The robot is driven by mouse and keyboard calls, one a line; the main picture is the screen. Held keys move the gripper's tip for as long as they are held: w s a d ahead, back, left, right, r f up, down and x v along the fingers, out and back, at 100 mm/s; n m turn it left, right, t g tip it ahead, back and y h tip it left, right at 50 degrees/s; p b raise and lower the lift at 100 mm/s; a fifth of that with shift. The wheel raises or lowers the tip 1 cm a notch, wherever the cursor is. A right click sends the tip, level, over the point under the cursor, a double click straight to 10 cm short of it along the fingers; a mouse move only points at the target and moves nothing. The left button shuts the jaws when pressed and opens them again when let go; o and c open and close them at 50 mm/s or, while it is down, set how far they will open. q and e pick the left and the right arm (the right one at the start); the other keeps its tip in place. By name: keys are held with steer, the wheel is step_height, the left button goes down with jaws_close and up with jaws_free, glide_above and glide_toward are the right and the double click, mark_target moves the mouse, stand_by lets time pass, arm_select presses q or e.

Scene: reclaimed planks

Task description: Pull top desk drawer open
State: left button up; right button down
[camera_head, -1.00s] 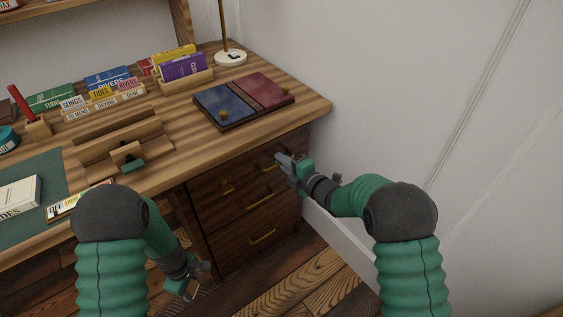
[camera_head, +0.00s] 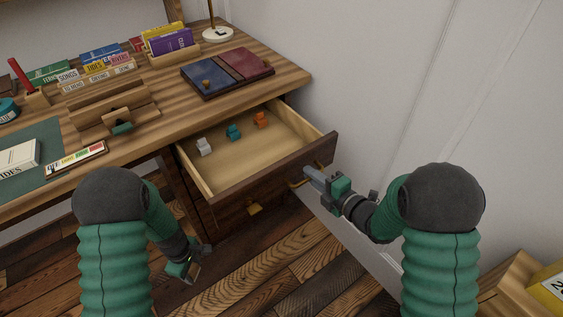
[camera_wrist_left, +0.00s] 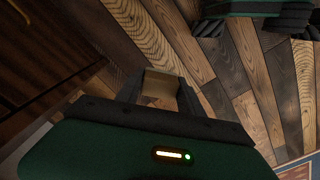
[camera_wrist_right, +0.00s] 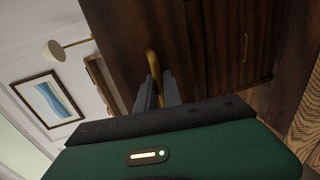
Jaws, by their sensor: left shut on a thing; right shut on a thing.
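The top desk drawer (camera_head: 255,152) stands pulled well out from under the desktop in the head view. Inside lie a white piece (camera_head: 204,146), a teal piece (camera_head: 234,132) and an orange piece (camera_head: 261,120). My right gripper (camera_head: 310,176) is at the drawer's dark front, shut on its brass handle. The handle (camera_wrist_right: 152,62) shows between the fingers in the right wrist view. My left gripper (camera_head: 194,272) hangs low over the floor, apart from the desk. It is shut on a small tan thing (camera_wrist_left: 160,88), seen between its fingers in the left wrist view.
The wooden desktop (camera_head: 160,135) holds a blue-and-red board (camera_head: 227,72), book holders and a wooden stand (camera_head: 118,112). A lower drawer handle (camera_head: 254,209) shows below the open drawer. A wall is close on the right. Plank floor (camera_head: 270,255) lies in front.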

steer(key=shift+s+d+f, duration=0.1)
steer(key=shift+s+d, duration=0.4)
steer(key=shift+s, duration=0.15)
steer(key=shift+s+d+f, duration=0.1)
steer(key=shift+s+d, duration=0.35)
steer(key=shift+s, duration=0.2)
steer(key=c, duration=1.5)
jaws_free()
steer(key=shift+r, duration=0.1)
